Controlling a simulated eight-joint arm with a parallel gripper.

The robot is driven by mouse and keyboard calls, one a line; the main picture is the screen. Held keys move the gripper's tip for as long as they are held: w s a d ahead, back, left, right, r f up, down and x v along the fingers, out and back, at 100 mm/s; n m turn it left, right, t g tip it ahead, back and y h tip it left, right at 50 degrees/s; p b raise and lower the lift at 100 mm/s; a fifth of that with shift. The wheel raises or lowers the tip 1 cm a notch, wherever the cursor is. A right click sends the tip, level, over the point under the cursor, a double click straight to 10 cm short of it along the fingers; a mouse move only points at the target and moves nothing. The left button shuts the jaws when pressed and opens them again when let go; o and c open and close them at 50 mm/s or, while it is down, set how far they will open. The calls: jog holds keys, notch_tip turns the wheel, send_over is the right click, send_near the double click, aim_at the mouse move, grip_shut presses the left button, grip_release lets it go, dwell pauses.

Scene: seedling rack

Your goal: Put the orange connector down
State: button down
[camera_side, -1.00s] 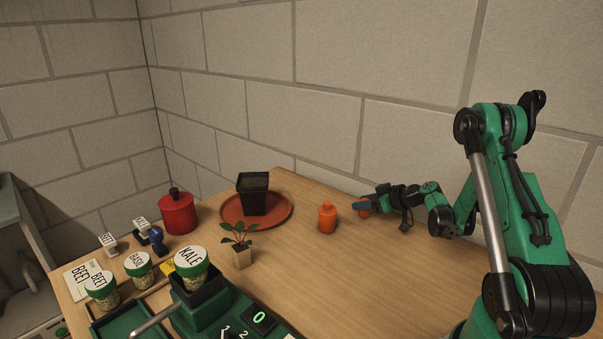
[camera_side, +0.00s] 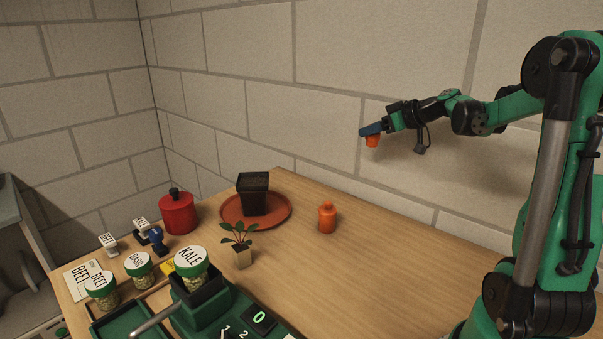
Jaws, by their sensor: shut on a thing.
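The orange connector (camera_side: 372,141) is a small orange piece in the side view, held up in the air well above the table. My gripper (camera_side: 371,131) is shut on it from above, and its dark blue finger covers the connector's upper part. An orange bottle-shaped object (camera_side: 327,218) stands upright on the table, below and to the left of my gripper and apart from it.
An orange-brown saucer (camera_side: 281,219) bears a black pot (camera_side: 253,195). A red canister (camera_side: 178,215), a seedling (camera_side: 241,246), labelled jars and a green scale (camera_side: 205,312) fill the left side. The table's right part (camera_side: 390,262) is clear. A block wall stands behind.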

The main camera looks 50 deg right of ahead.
jog(key=shift+w+r, duration=0.1)
jog(key=shift+r, duration=0.3)
jog(key=w+n+y, duration=0.2)
jog(key=w, duration=1.4)
notch_tip(320, 180, down, 19)
jog(key=shift+s+f, duration=0.1)
jog(key=shift+f, duration=0.1)
jog(key=shift+f, duration=0.15)
jog(key=shift+c, duration=2.4)
grip_release()
